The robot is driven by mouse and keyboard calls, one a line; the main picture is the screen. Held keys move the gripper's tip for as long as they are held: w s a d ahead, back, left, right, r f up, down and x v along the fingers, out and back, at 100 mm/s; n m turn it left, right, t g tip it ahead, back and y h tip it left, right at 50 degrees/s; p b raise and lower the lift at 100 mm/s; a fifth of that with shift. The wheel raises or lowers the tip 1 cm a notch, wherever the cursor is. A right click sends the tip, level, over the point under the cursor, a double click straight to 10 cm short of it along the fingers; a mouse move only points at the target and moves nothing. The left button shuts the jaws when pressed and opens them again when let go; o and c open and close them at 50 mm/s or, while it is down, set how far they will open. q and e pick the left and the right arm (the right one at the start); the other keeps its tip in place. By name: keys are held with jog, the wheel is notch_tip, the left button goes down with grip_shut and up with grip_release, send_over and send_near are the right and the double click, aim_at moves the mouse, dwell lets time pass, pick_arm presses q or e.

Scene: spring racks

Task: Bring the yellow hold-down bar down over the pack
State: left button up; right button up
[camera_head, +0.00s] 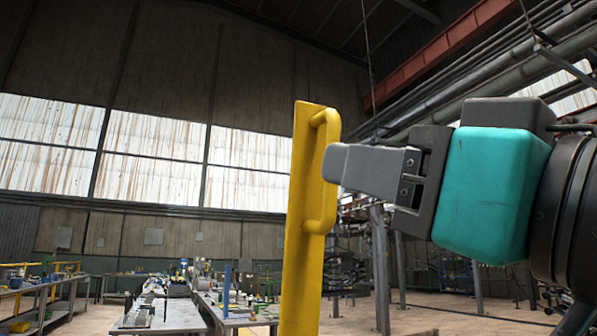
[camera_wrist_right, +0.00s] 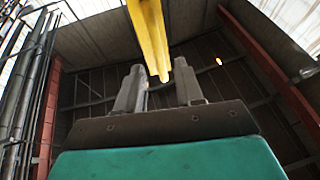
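The yellow hold-down bar (camera_head: 301,220) stands upright, slightly tilted, in the middle of the head view. A yellow loop handle (camera_head: 329,205) is on its right side. My right gripper (camera_head: 335,165) comes in from the right, and its near finger overlaps the handle's middle. In the right wrist view the two fingers (camera_wrist_right: 160,88) are apart, with a gap between them. The yellow bar (camera_wrist_right: 152,35) comes down from the top there, its lower end showing between the fingers. I cannot tell whether they touch it. The pack and my left gripper are not in view.
Workbenches (camera_head: 165,318) with tools and small parts stand at the lower left. Grey metal posts (camera_head: 379,265) stand behind my right gripper. Pipes and a red beam (camera_head: 440,45) run overhead at the right. The space around the upper bar looks clear.

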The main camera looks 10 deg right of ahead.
aim_at(333, 199)
jog(key=p+x, duration=0.4)
jog(key=shift+w+r, duration=0.2)
jog(key=shift+r, duration=0.05)
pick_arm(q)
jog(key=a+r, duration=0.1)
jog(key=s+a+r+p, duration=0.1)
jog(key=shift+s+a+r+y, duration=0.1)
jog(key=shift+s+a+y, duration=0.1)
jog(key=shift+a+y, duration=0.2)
pick_arm(e)
jog(key=shift+w+a, duration=0.25)
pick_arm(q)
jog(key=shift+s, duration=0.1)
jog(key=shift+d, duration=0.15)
pick_arm(e)
grip_shut()
